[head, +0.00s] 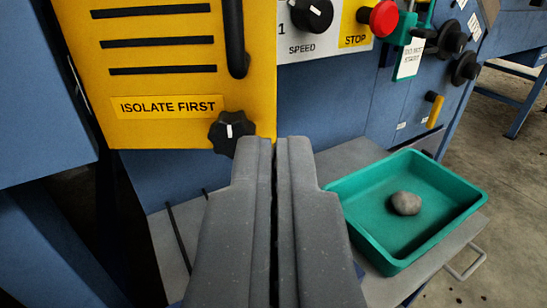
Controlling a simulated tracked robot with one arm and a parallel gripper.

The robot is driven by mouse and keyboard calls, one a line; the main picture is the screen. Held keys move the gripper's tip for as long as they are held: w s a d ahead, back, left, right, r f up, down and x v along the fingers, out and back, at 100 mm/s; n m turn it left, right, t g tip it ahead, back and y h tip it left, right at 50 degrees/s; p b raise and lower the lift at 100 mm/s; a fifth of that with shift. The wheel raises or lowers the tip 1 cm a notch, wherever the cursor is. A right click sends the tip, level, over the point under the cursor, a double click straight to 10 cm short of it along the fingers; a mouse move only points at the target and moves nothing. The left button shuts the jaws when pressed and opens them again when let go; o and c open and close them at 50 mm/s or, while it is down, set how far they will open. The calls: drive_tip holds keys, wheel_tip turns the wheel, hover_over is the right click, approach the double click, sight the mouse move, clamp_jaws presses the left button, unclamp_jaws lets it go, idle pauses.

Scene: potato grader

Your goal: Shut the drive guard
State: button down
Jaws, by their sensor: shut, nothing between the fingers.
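The drive guard (165,78) is a yellow panel with black slots and an "ISOLATE FIRST" label. It fills the upper left of the head view, its top out of frame. A black bar handle (235,40) runs up its right side. A black knob (232,132) with a white mark sits at its lower right corner. I cannot tell whether the guard is flush with the blue machine. My gripper (279,142) is shut and empty. Its fingertips appear just right of the knob, by the guard's lower right corner; contact is not clear. The fingers hide part of the blue machine face.
A grey shelf (350,155) juts out below, bearing a green tray (345,205) with a round stone or potato (405,203). A speed dial (312,14), red stop button (381,18) and green tagged lockout (408,55) are at upper right.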

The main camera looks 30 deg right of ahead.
sight(274, 49)
drive_tip(key=shift+b+x, duration=0.9)
drive_tip(key=shift+x, duration=5.45)
drive_tip(key=shift+x, duration=0.9)
drive_tip(key=shift+p+x, duration=0.8)
drive_tip(key=shift+x, duration=1.75)
